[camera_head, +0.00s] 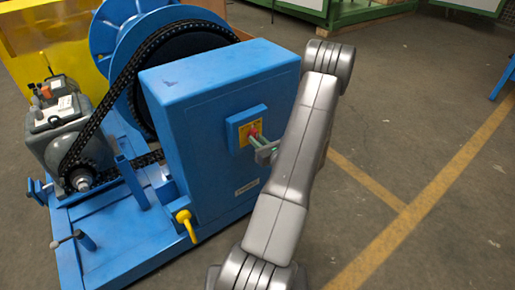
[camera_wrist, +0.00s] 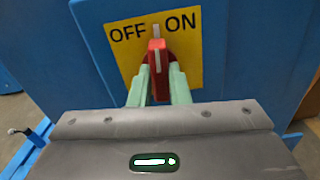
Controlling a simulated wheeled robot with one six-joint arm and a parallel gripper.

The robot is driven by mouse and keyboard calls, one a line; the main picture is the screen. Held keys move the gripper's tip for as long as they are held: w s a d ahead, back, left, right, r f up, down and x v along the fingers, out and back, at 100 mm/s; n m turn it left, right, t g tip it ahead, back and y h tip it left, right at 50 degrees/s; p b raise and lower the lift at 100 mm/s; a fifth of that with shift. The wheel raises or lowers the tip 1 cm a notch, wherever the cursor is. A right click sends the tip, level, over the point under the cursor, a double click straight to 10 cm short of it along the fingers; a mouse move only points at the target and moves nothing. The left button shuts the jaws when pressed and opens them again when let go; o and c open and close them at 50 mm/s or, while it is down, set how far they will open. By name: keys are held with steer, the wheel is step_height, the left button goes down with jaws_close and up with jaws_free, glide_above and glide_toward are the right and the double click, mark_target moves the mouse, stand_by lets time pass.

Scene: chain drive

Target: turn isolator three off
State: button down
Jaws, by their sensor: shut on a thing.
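The isolator is a red rotary handle (camera_wrist: 157,58) on a yellow plate (camera_wrist: 190,65) marked OFF at left and ON at right, in the wrist view. A white mark on the handle points up, between the two words. In the head view the red handle (camera_head: 253,130) shows on the right side of the blue cabinet (camera_head: 215,85). My gripper (camera_wrist: 158,85) is shut on the red handle, with one pale green finger on each side. In the head view my gripper (camera_head: 266,150) reaches in from the right. No number shows on the plate.
A yellow lever (camera_head: 186,222) sticks out low on the cabinet's front. A black chain (camera_head: 105,95) runs from the big wheel to a small sprocket by the grey motor (camera_head: 62,125). The floor to the right is clear, with yellow lines.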

steer(key=n+b, duration=1)
steer(key=b, duration=0.2)
steer(key=shift+f+b, duration=0.1)
steer(key=shift+b, duration=0.2)
steer(key=c, duration=1.4)
jaws_free()
steer(key=shift+o, duration=0.2)
steer(key=shift+d, duration=0.1)
steer(key=p+v, duration=0.2)
steer(key=v, duration=1.1)
steer(key=shift+s+d, duration=0.2)
steer(key=shift+s, duration=0.15)
steer(key=shift+w, duration=0.1)
